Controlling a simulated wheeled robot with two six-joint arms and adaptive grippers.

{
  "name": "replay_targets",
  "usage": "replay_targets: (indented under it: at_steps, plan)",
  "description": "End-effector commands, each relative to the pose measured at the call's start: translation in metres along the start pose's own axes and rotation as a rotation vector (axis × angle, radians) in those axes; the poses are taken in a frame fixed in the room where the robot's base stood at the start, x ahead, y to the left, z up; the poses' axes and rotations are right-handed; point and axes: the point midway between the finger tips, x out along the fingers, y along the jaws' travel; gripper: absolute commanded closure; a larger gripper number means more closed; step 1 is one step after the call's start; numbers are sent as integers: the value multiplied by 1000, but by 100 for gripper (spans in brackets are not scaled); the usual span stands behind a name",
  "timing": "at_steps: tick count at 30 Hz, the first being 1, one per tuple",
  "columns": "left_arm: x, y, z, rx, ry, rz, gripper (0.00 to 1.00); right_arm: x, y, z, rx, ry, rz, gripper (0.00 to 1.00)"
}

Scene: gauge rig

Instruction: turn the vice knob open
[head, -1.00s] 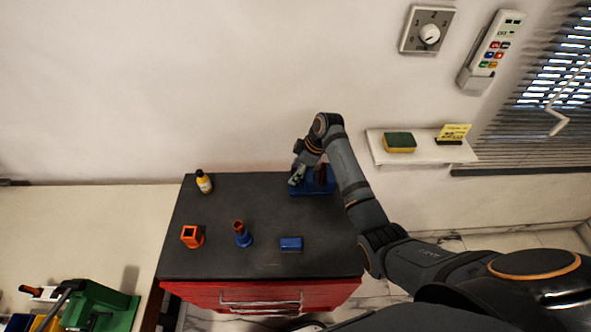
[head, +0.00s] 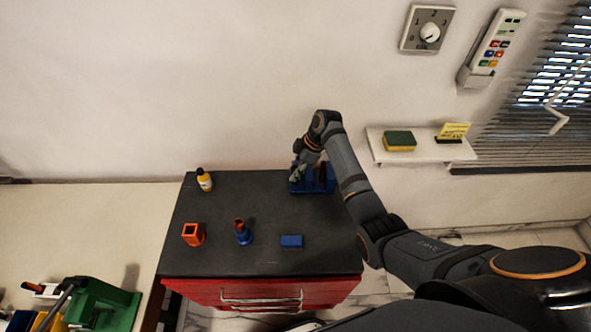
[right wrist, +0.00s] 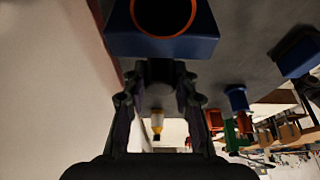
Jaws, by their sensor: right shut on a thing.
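The blue vice (head: 325,187) stands at the back right of the dark cabinet top, with a dark red part on it. In the right wrist view its blue body (right wrist: 205,45) fills the top, with an orange-rimmed round opening. My right gripper (head: 298,174) is at the vice's left end. In the right wrist view its fingers (right wrist: 160,75) meet right against the blue body, shut on the vice knob, which is mostly hidden between them. My left gripper is not in view.
A yellow bottle (head: 205,180), an orange square holder (head: 193,235), a blue piece with an orange top (head: 243,234) and a blue block (head: 291,241) stand on the cabinet top (head: 215,262). A wall shelf (head: 425,153) is right of my arm.

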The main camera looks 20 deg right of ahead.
Motion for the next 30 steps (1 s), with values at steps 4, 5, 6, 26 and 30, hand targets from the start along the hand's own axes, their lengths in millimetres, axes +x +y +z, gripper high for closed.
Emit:
replay_targets:
  at_steps: [4, 5, 6, 26, 30]
  plan:
    - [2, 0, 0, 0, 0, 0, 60, 0, 1, -1, -122, 3, -50, 100]
    - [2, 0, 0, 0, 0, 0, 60, 0, 0, -1, -136, 3, -56, 100]
    - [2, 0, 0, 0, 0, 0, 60, 0, 0, -1, -147, 3, -61, 100]
    - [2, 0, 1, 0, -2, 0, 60, 0, 0, 0, -151, 2, -62, 49]
    - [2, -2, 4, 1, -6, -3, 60, -6, 1, 0, -150, 1, -60, 49]
